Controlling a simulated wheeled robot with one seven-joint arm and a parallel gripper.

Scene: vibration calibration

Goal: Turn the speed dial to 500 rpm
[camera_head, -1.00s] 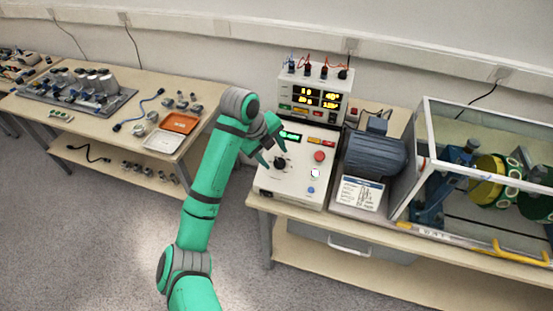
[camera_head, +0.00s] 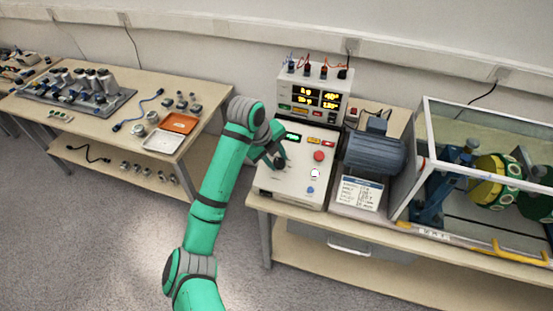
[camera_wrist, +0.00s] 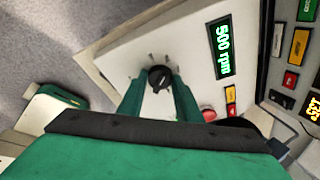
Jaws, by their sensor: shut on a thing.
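The black speed dial (camera_wrist: 160,78) sits on the white sloped control panel (camera_head: 296,187), with short tick marks around it in the wrist view. My gripper (camera_head: 280,160) is at the dial, and its two green fingers are shut on the dial's sides. The green display (camera_wrist: 223,48) beside the dial reads 500 rpm in the wrist view.
A red button (camera_head: 319,156), a lit white button (camera_head: 315,174) and a blue button (camera_head: 310,190) are on the panel near my gripper. A readout unit (camera_head: 315,97) stands behind. A blue-grey motor (camera_head: 375,154) and a clear-walled enclosure (camera_head: 428,138) stand to the right.

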